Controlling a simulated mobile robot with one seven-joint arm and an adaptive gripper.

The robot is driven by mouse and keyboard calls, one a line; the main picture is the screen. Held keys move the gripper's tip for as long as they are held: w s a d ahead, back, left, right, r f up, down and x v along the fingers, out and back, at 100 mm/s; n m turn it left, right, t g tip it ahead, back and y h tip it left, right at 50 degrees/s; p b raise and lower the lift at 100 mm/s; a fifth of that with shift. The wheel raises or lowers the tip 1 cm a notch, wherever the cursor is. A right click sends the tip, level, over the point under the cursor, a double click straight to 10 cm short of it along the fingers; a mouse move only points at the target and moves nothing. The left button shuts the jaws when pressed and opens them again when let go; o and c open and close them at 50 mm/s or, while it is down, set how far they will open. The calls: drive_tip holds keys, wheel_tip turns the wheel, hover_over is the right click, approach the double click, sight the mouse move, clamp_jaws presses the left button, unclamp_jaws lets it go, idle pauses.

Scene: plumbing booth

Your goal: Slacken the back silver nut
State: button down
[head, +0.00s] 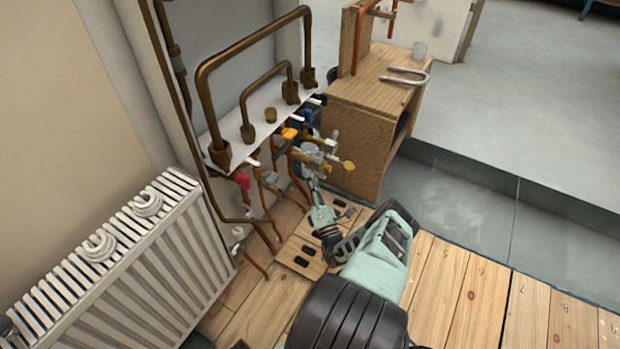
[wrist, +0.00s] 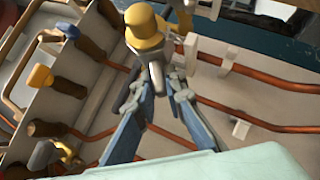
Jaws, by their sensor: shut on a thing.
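My gripper (wrist: 162,84) is shut on a silver nut (wrist: 156,72) below a brass fitting (wrist: 146,26) in the wrist view. The fingers sit on either side of it and hide part of its lower end. Another silver part (wrist: 206,8) shows at the top edge, to the right. In the head view my gripper (head: 314,182) reaches up to the cluster of brass and silver fittings (head: 311,152) below the white shelf. There the held nut is too small to tell apart from its neighbours.
Copper pipes (wrist: 255,77) run close to the fingers. A yellow handle (head: 289,133) and a red handle (head: 243,180) stick out nearby. A wooden cabinet (head: 352,150) stands just right of the fittings, and a white radiator (head: 130,260) stands left. The plank floor (head: 480,300) is clear at right.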

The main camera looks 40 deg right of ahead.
drive_tip(key=c, duration=2)
unclamp_jaws()
drive_tip(key=shift+d+r+h, duration=0.15)
drive_tip(key=shift+d+h, duration=0.1)
drive_tip(key=shift+h, duration=0.05)
drive_tip(key=shift+a, duration=0.15)
drive_tip(key=shift+m+g, duration=0.3)
